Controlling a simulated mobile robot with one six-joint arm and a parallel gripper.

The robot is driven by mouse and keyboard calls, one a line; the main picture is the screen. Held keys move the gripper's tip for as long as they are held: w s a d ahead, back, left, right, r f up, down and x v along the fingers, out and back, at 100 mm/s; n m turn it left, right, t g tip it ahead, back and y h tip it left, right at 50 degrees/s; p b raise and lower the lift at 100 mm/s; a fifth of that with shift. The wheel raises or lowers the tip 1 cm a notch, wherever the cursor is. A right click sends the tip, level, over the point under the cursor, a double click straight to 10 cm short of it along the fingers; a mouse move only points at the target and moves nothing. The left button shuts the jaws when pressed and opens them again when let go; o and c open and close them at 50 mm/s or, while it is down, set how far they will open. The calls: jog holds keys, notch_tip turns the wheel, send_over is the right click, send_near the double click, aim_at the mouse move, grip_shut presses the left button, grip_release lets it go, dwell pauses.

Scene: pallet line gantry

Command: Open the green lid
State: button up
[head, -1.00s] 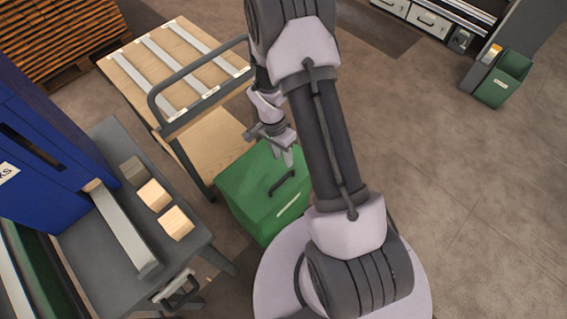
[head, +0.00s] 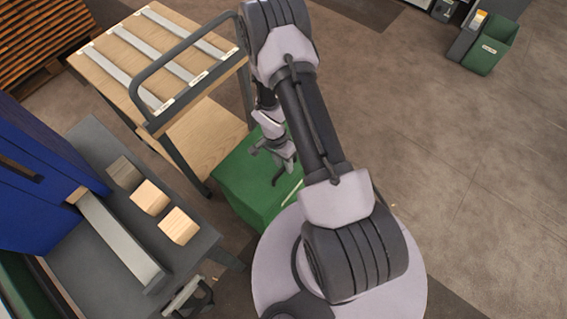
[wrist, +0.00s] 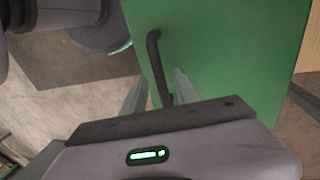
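The green lid (head: 240,180) tops a green box that stands on the floor beside the wooden cart. It fills much of the wrist view (wrist: 225,50). A dark bar handle (wrist: 154,52) sits on the lid; part of it also shows in the head view (head: 277,180). My gripper (head: 288,168) is over the lid at the handle. In the wrist view its fingers (wrist: 158,90) are apart, with the handle's near end between them. I cannot tell whether either finger touches it. The lid looks shut. My arm hides the box's right part.
A wooden cart (head: 200,130) with a grey rail stands behind the box. A grey table (head: 100,150) with several blocks is at left. A small green bin (head: 490,47) stands at top right. The floor at right (head: 470,190) is clear.

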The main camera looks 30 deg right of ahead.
grip_shut()
dwell(1.3)
